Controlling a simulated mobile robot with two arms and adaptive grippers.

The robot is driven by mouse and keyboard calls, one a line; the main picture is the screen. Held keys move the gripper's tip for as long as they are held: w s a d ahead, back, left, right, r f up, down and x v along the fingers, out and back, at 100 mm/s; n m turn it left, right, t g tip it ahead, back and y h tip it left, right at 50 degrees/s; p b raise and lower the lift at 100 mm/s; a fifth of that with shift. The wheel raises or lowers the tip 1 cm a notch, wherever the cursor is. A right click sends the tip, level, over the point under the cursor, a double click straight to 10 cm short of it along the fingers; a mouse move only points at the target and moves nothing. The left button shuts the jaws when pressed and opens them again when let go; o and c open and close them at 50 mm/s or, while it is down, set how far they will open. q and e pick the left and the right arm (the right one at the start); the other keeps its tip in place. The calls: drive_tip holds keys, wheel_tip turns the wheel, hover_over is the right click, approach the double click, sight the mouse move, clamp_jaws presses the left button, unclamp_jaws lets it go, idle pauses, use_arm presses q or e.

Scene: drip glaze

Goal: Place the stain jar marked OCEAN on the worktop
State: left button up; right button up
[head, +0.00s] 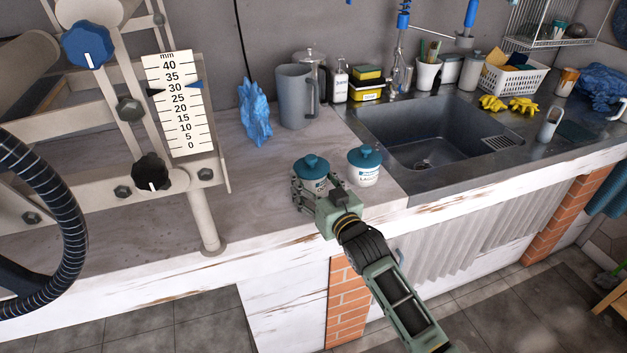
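Two white jars with teal knobbed lids are at the worktop's (258,190) right end, left of the sink. The left jar (316,184) has its lower part hidden by my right gripper (312,190). The right jar (364,177) stands upright and apart from the gripper, with a label too small to read. I cannot tell which jar is marked OCEAN. The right gripper reaches in from the front, with fingers at both sides of the left jar. Whether they press on it, and whether the jar rests on the worktop, I cannot tell. My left gripper is not in view.
A grey pitcher (295,97) and a crumpled blue cloth (255,113) stand behind the jars. The sink (425,138) is to the right. A machine frame with a scale plate (178,103) stands at left. The worktop between frame and jars is clear.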

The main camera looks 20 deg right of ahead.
drive_tip(key=o, duration=0.4)
drive_tip(key=shift+c, duration=0.2)
drive_tip(key=shift+r, duration=0.1)
drive_tip(key=s+d, duration=0.1)
drive_tip(key=s, duration=1.1)
drive_tip(key=shift+d, duration=0.35)
